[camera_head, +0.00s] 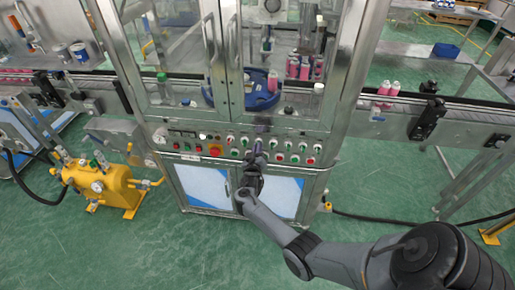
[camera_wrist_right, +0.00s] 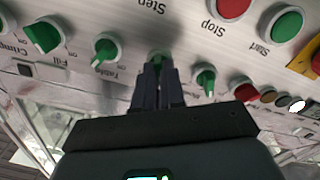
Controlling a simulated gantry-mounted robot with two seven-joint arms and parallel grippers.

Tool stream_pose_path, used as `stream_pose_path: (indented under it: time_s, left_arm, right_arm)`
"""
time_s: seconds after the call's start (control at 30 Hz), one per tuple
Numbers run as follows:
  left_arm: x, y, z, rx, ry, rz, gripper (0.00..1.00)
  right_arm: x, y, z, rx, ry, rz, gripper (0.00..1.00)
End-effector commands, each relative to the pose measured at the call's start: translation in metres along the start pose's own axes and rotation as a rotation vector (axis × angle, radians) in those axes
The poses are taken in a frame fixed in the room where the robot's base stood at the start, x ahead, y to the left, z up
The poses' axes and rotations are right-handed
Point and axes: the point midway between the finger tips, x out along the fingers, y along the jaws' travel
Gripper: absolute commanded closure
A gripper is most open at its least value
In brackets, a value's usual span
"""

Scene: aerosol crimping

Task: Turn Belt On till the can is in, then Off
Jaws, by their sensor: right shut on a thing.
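My right gripper (camera_head: 258,148) reaches up to the control panel (camera_head: 190,143) on the front of the machine. In the wrist view the right gripper (camera_wrist_right: 158,70) is shut on a green knob (camera_wrist_right: 158,56), mostly hidden by the fingers; I cannot read its label, so I cannot confirm it is Belt. The Table knob (camera_wrist_right: 106,48) and Fill knob (camera_wrist_right: 44,36) are on its left, another green knob (camera_wrist_right: 205,80) on its right. Pink cans (camera_head: 305,70) stand inside by the blue turntable (camera_head: 258,98). More pink cans (camera_head: 388,88) are on the right conveyor. My left gripper is not in view.
A red Stop button (camera_wrist_right: 232,6) and a green Start button (camera_wrist_right: 286,25) are close to the gripper in the wrist view. Glass doors (camera_head: 180,60) close the cabinet above the panel. A yellow pump unit (camera_head: 105,183) stands on the floor at left.

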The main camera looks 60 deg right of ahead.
Motion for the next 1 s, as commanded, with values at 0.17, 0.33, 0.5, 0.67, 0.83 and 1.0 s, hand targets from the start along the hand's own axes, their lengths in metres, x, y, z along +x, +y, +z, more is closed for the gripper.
stream_pose_path:
  time_s: [0.17,0.33,0.5,0.67,0.83,1.0]
  left_arm:
    - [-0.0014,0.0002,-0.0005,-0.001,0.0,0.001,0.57]
    - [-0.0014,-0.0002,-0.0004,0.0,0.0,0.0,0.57]
    - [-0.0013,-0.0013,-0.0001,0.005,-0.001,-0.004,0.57]
    - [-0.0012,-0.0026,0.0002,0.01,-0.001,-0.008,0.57]
    - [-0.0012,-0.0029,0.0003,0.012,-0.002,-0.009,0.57]
    - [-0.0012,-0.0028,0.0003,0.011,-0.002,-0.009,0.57]
  right_arm:
    - [0.0003,0.0004,-0.0003,-0.031,0.0,0.001,1.0]
    - [0.0003,0.0003,-0.0001,-0.039,0.0,0.001,1.0]
    - [0.0002,0.0003,0.0,-0.039,0.0,0.001,1.0]
    - [0.0002,0.0003,0.0,-0.038,0.0,0.001,0.78]
    - [0.0002,0.0002,0.0,-0.037,0.0,0.0,0.65]
    - [0.0,0.0001,0.0,-0.036,0.0,0.0,0.65]
